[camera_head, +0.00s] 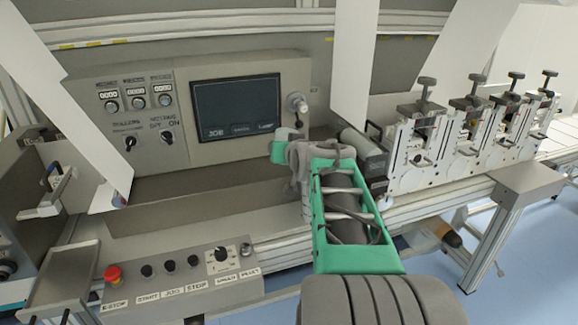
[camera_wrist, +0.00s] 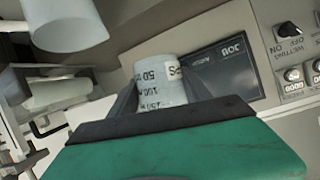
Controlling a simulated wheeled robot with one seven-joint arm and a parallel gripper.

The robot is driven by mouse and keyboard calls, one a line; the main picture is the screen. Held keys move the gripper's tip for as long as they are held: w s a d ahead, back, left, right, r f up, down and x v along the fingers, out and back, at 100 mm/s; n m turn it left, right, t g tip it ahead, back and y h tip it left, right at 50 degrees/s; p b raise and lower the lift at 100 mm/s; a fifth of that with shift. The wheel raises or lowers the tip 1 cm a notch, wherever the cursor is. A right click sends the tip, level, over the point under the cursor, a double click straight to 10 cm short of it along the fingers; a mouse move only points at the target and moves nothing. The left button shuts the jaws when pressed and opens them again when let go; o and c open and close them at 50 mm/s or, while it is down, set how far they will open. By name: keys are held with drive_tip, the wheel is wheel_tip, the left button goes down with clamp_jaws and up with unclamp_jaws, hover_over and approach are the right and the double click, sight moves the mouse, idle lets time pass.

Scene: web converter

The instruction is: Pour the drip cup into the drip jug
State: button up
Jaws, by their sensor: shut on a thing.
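My gripper (camera_wrist: 163,100) is shut on a pale grey cup with dark printed measuring marks, the drip cup (camera_wrist: 160,80). The cup sits between the two dark fingers in the wrist view, and its lower part in that view is hidden behind the green gripper body. I cannot tell what the cup holds. In the head view my green arm reaches in front of the machine, and its gripper end (camera_head: 284,146) is near the right edge of the screen panel. The cup is hidden there. I cannot make out the drip jug for certain in either view.
The control panel with its screen (camera_head: 236,105) stands behind my gripper. A grey roller (camera_head: 363,152) lies close on the right, beside several white clamp units (camera_head: 412,150). White web sheets (camera_head: 354,60) hang above. A button box (camera_head: 180,275) with a red stop button is at the front left.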

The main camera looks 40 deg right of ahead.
sight(282, 134)
drive_tip(key=shift+a+r+n+h, duration=0.2)
drive_tip(key=shift+r+n+h, duration=0.3)
drive_tip(key=shift+n, duration=0.1)
drive_tip(key=shift+w+r, duration=0.1)
drive_tip(key=shift+r, duration=0.05)
drive_tip(key=shift+r+p, duration=0.3)
drive_tip(key=shift+r, duration=1.05)
